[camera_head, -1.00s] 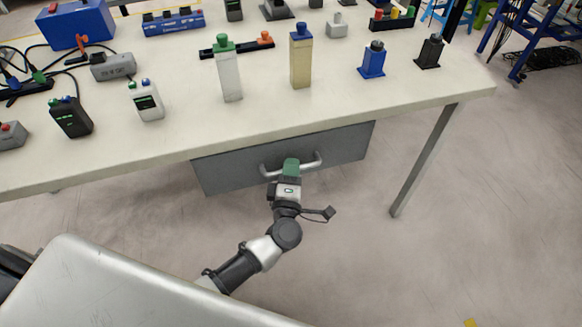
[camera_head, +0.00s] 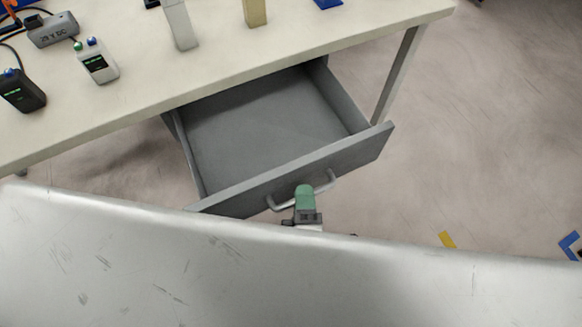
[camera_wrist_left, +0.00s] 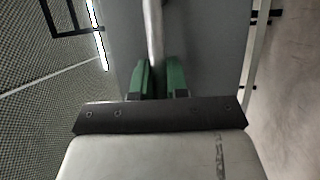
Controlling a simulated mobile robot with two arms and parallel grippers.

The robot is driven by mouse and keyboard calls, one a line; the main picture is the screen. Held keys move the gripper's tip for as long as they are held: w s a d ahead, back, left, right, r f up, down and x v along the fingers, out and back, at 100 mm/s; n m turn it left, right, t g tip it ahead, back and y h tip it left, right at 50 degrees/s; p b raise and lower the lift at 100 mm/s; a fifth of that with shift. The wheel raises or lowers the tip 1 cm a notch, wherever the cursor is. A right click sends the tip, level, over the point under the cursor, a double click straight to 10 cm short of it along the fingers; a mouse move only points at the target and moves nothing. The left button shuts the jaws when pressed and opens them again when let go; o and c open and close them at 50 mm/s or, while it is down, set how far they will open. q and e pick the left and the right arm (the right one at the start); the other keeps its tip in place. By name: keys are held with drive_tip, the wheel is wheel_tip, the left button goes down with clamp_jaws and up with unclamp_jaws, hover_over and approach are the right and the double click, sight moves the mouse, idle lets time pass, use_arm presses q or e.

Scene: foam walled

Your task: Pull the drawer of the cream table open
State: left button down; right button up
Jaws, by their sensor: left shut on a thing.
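The cream table (camera_head: 330,35) fills the upper left of the head view. Its grey drawer (camera_head: 265,115) stands well out from under the tabletop, and its inside looks empty. A bar handle (camera_head: 324,186) sits on the drawer front (camera_head: 365,152). My left gripper (camera_head: 304,190), with green fingers, is shut on the handle near its middle. In the left wrist view the green fingers (camera_wrist_left: 160,78) are on either side of the handle bar (camera_wrist_left: 154,35), in front of the grey drawer front (camera_wrist_left: 205,40). My right gripper is in neither view.
Several devices stand on the tabletop, among them a white box with buttons (camera_head: 97,62), a black one (camera_head: 20,90) and a grey power unit (camera_head: 52,30). A table leg (camera_head: 400,75) is right of the drawer. The floor (camera_head: 490,130) to the right is mostly clear.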

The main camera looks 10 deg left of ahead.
use_arm(q)
drive_tip(key=shift+s+d, duration=0.7)
drive_tip(key=shift+s, duration=0.3)
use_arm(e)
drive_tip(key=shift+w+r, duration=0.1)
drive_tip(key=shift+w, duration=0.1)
use_arm(q)
drive_tip(key=c, duration=1.4)
unclamp_jaws()
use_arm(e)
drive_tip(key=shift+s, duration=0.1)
